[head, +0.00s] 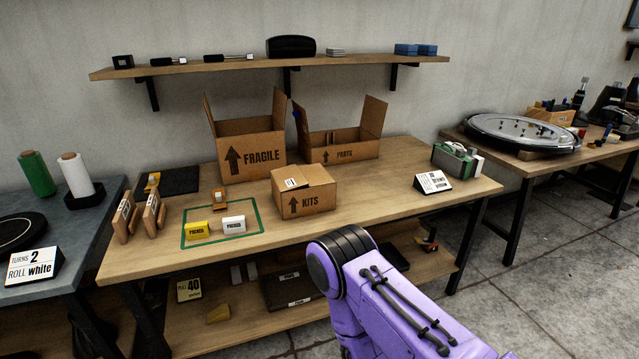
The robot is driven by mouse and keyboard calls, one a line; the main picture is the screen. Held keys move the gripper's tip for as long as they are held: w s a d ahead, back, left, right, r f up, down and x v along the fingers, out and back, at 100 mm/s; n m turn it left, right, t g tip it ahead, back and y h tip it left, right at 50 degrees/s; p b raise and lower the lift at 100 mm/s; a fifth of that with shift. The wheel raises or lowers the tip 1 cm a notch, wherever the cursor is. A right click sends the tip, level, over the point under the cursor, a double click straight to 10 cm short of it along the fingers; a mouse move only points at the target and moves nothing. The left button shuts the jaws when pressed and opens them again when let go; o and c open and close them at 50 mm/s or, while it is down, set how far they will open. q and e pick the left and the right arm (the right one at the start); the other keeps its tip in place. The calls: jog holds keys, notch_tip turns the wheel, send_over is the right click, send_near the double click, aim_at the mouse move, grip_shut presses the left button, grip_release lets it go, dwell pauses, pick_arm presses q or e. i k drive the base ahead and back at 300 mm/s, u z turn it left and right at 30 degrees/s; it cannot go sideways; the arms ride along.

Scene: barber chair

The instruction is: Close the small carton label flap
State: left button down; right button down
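The small carton marked KITS (306,202) stands upright on the wooden bench, in front of two larger cartons. A white label (291,183) lies on its top, toward the left. The top panels (314,174) look nearly flat, with the right part sloping slightly; I cannot tell whether the label flap sits fully down. A purple link of my arm rises from the bottom right, in front of the bench and below the small carton. No fingers of either gripper show, and nothing touches the carton.
Behind stand the open FRAGILE carton (250,155) and the open PARTS carton (343,145), flaps raised. Yellow (197,230) and white (234,225) PACKED blocks lie left, within a green outline. A sign (433,182) stands right. The bench between carton and sign is clear.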

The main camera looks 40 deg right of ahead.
aim_at(286, 178)
jog(key=u, duration=0.1)
jog(key=k, duration=0.4)
jog(key=z, duration=1.1)
jog(key=i, duration=0.75)
jog(key=z, duration=0.05)
